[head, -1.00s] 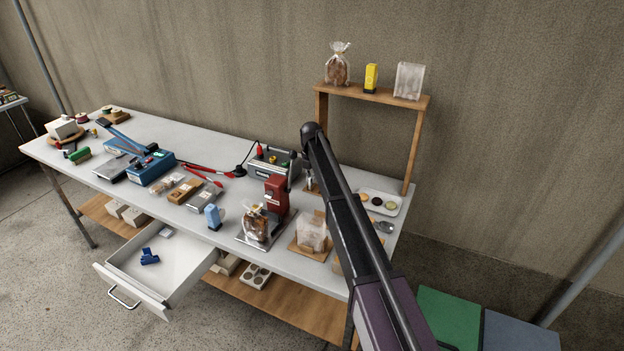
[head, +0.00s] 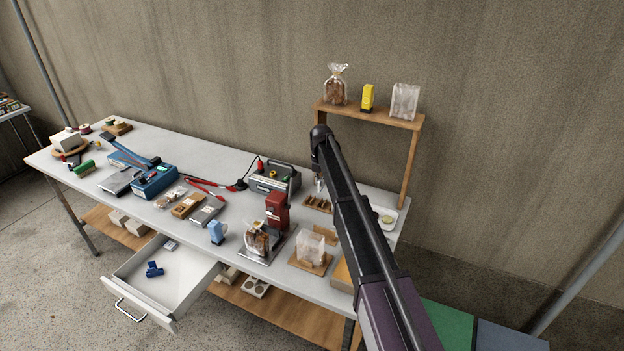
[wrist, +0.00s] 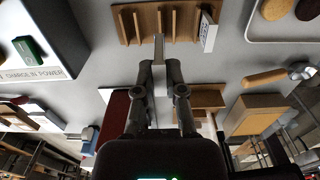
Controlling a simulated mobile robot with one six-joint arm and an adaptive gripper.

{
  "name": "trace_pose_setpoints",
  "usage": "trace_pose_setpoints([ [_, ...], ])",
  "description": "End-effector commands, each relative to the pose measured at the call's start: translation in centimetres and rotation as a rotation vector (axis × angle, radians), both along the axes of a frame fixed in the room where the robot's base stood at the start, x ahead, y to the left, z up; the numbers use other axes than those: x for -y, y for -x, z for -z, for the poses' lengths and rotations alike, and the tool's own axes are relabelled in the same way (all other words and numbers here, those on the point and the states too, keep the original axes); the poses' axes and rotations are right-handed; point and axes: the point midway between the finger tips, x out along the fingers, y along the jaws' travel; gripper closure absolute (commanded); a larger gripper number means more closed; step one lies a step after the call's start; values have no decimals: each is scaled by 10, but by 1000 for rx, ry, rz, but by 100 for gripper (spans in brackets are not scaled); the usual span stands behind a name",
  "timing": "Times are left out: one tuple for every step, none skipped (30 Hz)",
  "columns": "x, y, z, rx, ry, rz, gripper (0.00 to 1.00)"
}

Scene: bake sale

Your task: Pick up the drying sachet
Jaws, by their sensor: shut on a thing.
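My gripper (wrist: 160,66) is shut on a thin white sachet (wrist: 158,48), seen nearly edge-on and standing out beyond the fingertips. The held sachet appears over the grey table, in front of a slotted wooden rack (wrist: 140,24). Another white packet (wrist: 209,34) with small print leans at the rack's right end. In the head view, my gripper (head: 319,180) is partly hidden by my arm, just above the rack (head: 318,204). A small white bit shows at its tip, too small to make out there.
A wooden shelf (head: 390,119) with bags and a yellow box stands behind my arm. A red press (head: 277,208), a bag on a wooden stand (head: 311,244) and a grey machine (head: 273,179) are close by. A drawer (head: 190,290) is open at the front.

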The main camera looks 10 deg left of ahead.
Motion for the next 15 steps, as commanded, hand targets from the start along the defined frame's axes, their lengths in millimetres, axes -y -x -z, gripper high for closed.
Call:
trace_pose_setpoints([
  [13, 7, 0, 0, 0, 3, 100],
  [20, 9, 0, 0, 0, 3, 100],
  [29, 12, 0, 0, 0, 3, 100],
  [36, 14, 0, 0, 0, 2, 100],
  [43, 16, 0, 0, 0, 3, 100],
  [52, 19, 0, 0, 0, 3, 100],
  [59, 21, 0, 0, 0, 3, 100],
  [65, 23, 0, 0, 0, 2, 100],
  [73, 26, 0, 0, 0, 3, 100],
  [80, 28, 0, 0, 0, 3, 100],
  [85, 29, 0, 0, 0, 2, 100],
  [92, 31, 0, 0, 0, 1, 100],
  [97, 33, 0, 0, 0, 1, 100],
  [101, 34, 0, 0, 0, 2, 100],
  [107, 36, 0, 0, 0, 2, 100],
])
